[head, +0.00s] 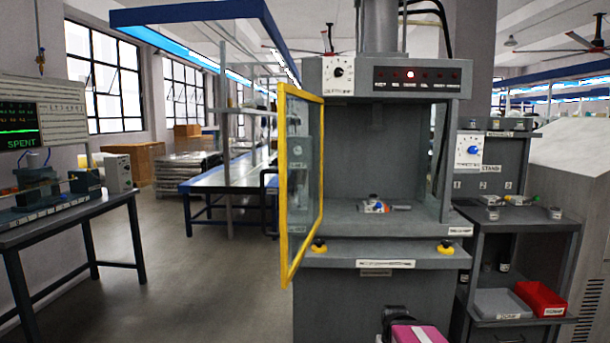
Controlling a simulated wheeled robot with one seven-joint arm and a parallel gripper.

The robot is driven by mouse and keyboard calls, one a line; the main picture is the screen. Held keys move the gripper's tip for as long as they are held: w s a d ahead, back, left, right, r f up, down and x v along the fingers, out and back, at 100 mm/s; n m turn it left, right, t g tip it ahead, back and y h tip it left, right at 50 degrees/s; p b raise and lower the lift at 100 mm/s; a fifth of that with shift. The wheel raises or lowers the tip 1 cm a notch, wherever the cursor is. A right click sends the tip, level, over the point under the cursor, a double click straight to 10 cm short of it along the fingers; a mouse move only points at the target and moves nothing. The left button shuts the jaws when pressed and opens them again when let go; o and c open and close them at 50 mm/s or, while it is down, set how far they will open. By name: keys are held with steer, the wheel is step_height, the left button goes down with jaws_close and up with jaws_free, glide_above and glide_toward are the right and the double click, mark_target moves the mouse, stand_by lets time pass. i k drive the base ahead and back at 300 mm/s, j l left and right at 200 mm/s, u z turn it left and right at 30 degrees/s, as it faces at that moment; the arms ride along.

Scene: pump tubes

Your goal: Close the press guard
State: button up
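The press guard (283,190) is a clear panel in a yellow frame. It stands swung open at the left side of the press (345,120), its near edge jutting out toward me. The press opening is uncovered, and a small fixture (374,204) with an orange and blue part sits on its bed. A dark and pink shape shows at the bottom edge, cut off by the frame; I cannot tell what it is. No gripper fingers are visible.
A bench (70,218) with a "SPENT" display stands at the left. A grey cart (520,238) with a red bin (541,298) stands right of the press. Open floor (200,270) lies between the bench and the press. Two yellow-and-black knobs sit on the press front.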

mark_target(287, 274)
steer(key=j+z, duration=0.45)
steer(key=j, duration=1.65)
steer(key=k, duration=0.1)
